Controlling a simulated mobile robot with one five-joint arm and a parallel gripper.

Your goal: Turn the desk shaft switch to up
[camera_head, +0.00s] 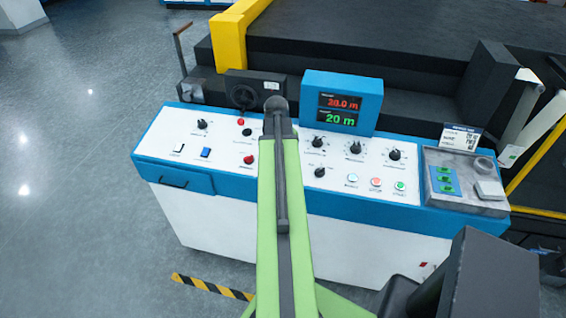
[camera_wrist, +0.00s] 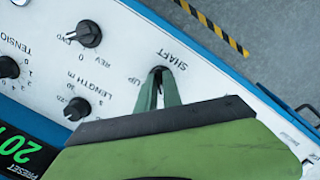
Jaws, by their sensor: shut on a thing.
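The shaft switch (camera_wrist: 161,71) is a small dark knob on the white desk panel, under the SHAFT label in the wrist view. An UP mark (camera_wrist: 135,81) is printed to its left. My gripper (camera_wrist: 161,88) has its two green fingers closed on the knob, one on each side. The fingers hide much of the knob, so I cannot tell which way it points. In the head view, my green arm reaches over the desk (camera_head: 225,178) and covers the switch and my fingers.
Close by are a FWD/REV knob (camera_wrist: 87,34), a LENGTH knob (camera_wrist: 77,108) and a TENSION knob (camera_wrist: 8,67). A blue display box (camera_head: 341,101) stands at the desk's back. A grey side panel (camera_head: 464,180) is at the right. Open floor (camera_head: 75,190) lies left.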

